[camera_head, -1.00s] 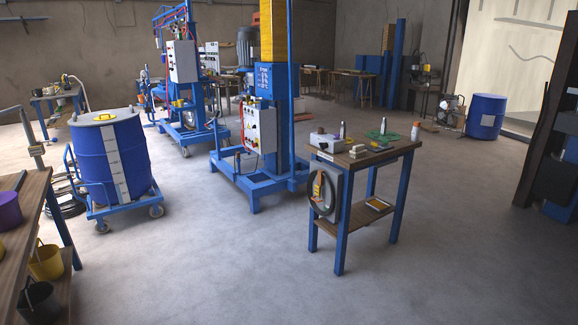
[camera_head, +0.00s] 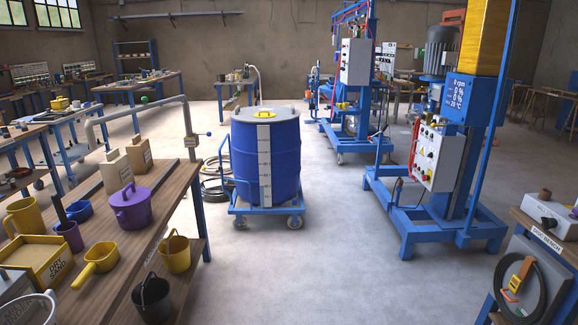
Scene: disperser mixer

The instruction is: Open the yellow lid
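A blue drum (camera_head: 287,165) stands upright on a blue wheeled cart (camera_head: 262,209) near the middle of the view. Its grey top (camera_head: 285,112) carries a small yellow piece (camera_head: 265,114) with a dark mark. I cannot tell whether this piece is a lid or a label. No other clear yellow lid shows. The drum top looks closed. Neither of my grippers is in view.
A wooden bench at left holds a purple lidded pot (camera_head: 132,208), a yellow scoop (camera_head: 96,265), a yellow tray (camera_head: 38,262) and several other containers. Open floor (camera_head: 320,280) lies in front of the drum.

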